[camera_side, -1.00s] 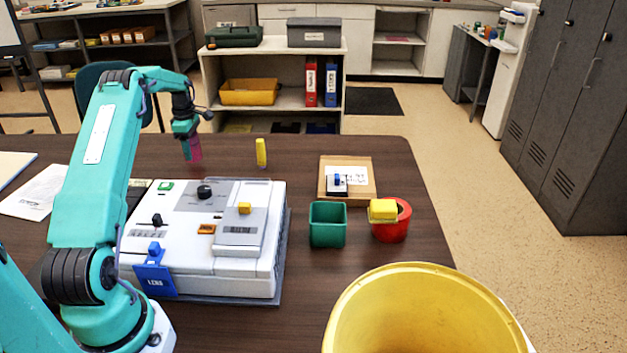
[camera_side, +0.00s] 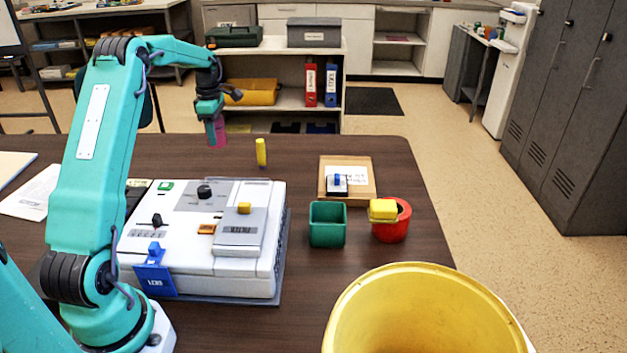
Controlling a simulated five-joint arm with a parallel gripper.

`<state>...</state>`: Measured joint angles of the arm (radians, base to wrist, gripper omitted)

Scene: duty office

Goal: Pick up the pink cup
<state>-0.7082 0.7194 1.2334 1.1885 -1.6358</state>
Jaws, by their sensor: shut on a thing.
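The pink cup (camera_side: 216,134) is held under my gripper (camera_side: 212,118), above the far part of the brown table. My gripper points down and is shut on the cup; the fingers partly hide its upper part. The cup hangs left of a yellow upright peg (camera_side: 261,152) and behind the white machine, and looks clear of the table.
The white machine (camera_side: 190,262) with knobs fills the table's middle. To its right are a green box (camera_side: 327,237), a red pot (camera_side: 391,232) with a yellow block (camera_side: 383,209), and a cardboard tray (camera_side: 363,165). A yellow bucket (camera_side: 350,310) stands in front.

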